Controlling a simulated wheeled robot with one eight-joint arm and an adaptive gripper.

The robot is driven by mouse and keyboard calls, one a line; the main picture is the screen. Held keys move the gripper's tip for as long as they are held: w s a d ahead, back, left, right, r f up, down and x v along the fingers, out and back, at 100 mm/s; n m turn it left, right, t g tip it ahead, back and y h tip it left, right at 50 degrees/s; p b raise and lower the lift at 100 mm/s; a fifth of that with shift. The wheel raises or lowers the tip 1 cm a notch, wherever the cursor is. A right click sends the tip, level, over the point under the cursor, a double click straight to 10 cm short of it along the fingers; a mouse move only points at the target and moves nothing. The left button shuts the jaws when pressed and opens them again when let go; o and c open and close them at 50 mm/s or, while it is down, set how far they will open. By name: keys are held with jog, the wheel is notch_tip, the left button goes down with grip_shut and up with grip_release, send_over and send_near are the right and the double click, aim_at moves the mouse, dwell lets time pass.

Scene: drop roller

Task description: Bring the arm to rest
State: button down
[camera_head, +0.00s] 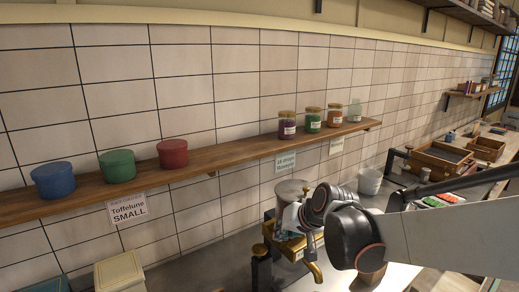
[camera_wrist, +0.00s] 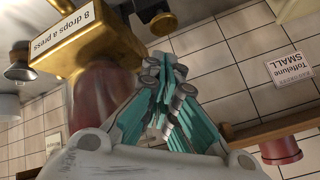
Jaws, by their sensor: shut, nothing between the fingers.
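My gripper (camera_wrist: 165,65) shows in the wrist view with its teal fingers drawn together and nothing between them. In the head view my arm reaches in from the right, and my gripper (camera_head: 290,216) is partly hidden behind my dark wrist joints. It is beside a brass device (camera_head: 313,272) with a metal cylinder on top. In the wrist view the brass device (camera_wrist: 60,50) carries a label reading "8 drops a press". I cannot tell whether my gripper touches the device.
A wooden shelf (camera_head: 225,157) on the tiled wall holds blue, green and red tubs (camera_head: 173,153) and several jars (camera_head: 287,125). A white cup (camera_head: 370,181) and wooden boxes (camera_head: 437,160) stand on the counter to the right. A cream box (camera_head: 120,272) stands at the lower left.

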jog(key=s+d+f+h+b, duration=0.1)
jog(key=s+d+f+b, duration=0.1)
jog(key=s, duration=0.6)
jog(key=s+d+f+h+b, duration=0.2)
jog(key=s+d+f+b, duration=0.1)
jog(key=s+d, duration=0.4)
jog(key=s+d+f+h+b, duration=0.1)
jog(key=s+d+b, duration=0.3)
jog(key=s, duration=0.5)
jog(key=shift+s+d+f+n, duration=0.25)
jog(key=shift+s+f+n, duration=0.15)
jog(key=shift+f, duration=0.4)
